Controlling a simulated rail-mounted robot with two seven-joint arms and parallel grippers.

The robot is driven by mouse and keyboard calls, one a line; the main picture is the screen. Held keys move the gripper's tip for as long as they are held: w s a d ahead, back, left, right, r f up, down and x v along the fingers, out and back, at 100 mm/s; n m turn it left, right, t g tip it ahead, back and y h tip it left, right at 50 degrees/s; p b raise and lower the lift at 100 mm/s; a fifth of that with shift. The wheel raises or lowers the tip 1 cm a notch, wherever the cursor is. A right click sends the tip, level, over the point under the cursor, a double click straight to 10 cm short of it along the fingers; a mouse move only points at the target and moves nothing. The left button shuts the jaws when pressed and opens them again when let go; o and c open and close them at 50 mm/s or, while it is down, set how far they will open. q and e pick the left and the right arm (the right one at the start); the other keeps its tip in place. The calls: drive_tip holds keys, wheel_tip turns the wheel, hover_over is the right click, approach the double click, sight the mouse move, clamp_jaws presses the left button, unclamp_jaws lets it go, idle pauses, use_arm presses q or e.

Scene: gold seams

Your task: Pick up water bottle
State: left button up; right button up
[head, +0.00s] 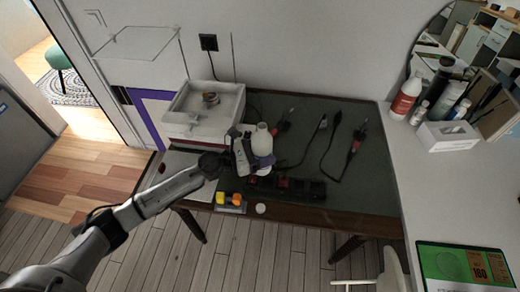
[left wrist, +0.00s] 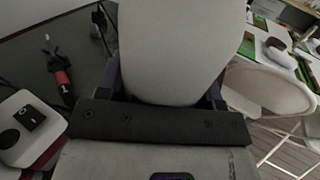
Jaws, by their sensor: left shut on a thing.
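A pale white bottle (head: 262,139) stands out over the dark work table in the head view, at the end of my left arm. My left gripper (head: 253,160) is shut on it, with purple parts of the fingers showing at the bottle's side. In the left wrist view the bottle (left wrist: 172,50) fills the middle, between the fingers of my left gripper (left wrist: 165,95). Its lower part is hidden by the gripper, and I cannot tell whether it clears the table. My right gripper is not in view.
The dark table (head: 365,190) holds a black power strip (head: 290,187), red-handled tools with cables (head: 357,140), a white boxy device (head: 205,110) and small yellow and orange pieces (head: 228,199). A white counter at right carries bottles and a tissue box (head: 447,137).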

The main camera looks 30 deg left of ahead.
use_arm(q)
drive_tip(key=shift+d+r, duration=0.3)
drive_tip(key=shift+d, duration=0.05)
drive_tip(key=shift+d, duration=0.15)
idle(0.4)
